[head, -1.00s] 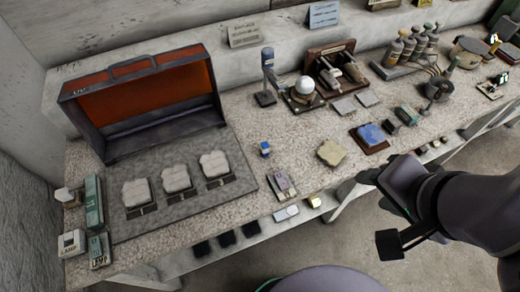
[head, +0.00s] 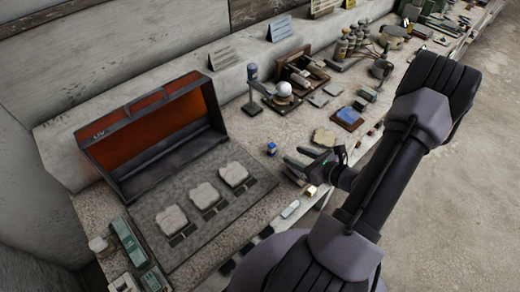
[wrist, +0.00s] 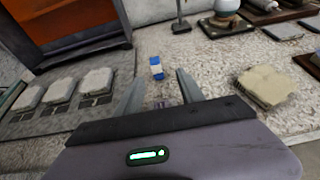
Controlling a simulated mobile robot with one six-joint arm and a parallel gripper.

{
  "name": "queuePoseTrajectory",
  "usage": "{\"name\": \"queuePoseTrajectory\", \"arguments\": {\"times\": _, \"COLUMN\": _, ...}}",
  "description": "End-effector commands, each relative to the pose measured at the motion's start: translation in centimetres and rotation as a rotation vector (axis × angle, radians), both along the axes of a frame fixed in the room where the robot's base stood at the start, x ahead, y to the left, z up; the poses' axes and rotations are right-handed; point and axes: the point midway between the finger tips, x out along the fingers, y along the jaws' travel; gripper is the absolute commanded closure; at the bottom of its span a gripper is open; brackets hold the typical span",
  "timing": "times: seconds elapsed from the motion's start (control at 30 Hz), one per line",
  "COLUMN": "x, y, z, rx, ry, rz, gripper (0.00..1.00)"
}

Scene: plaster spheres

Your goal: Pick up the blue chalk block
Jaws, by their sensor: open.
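The blue chalk block (head: 271,148) is a small blue piece with a pale band, on the speckled bench top (head: 288,130) right of the grey tray. In the wrist view the block (wrist: 156,68) lies ahead, between the lines of the two fingers and beyond their tips. My gripper (head: 297,162) is open and empty, just to the front right of the block and apart from it. It also shows in the wrist view (wrist: 160,80), fingers spread.
An orange-lined open case (head: 155,130) stands behind a grey tray (head: 258,186) with pale stone pieces. A lamp stand (head: 252,92) is behind the block. A beige stone slab (head: 324,137) and a blue stone on a brown base (head: 348,117) lie to the right.

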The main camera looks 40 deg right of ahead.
Motion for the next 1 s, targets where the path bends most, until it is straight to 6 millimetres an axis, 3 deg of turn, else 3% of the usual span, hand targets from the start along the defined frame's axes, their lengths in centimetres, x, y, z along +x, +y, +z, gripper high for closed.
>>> {"name": "queuePoseTrajectory", "arguments": {"times": 0.1, "x": 3.1, "y": 0.5, "z": -1.6, "rx": 0.000, "ry": 0.000, "rz": 0.007, "gripper": 0.55}}
{"name": "queuePoseTrajectory", "arguments": {"times": 0.37, "x": 6.3, "y": 0.9, "z": -2.6, "rx": -0.001, "ry": 0.000, "rz": 0.006, "gripper": 0.55}}
{"name": "queuePoseTrajectory", "arguments": {"times": 0.53, "x": 9.5, "y": 1.7, "z": -3.6, "rx": -0.002, "ry": 0.000, "rz": 0.007, "gripper": 0.55}}
{"name": "queuePoseTrajectory", "arguments": {"times": 0.83, "x": 10.5, "y": 1.7, "z": -3.8, "rx": -0.001, "ry": 0.000, "rz": 0.004, "gripper": 0.55}}
{"name": "queuePoseTrajectory", "arguments": {"times": 1.0, "x": 10.4, "y": 1.7, "z": -3.7, "rx": -0.001, "ry": 0.000, "rz": 0.004, "gripper": 0.88}}
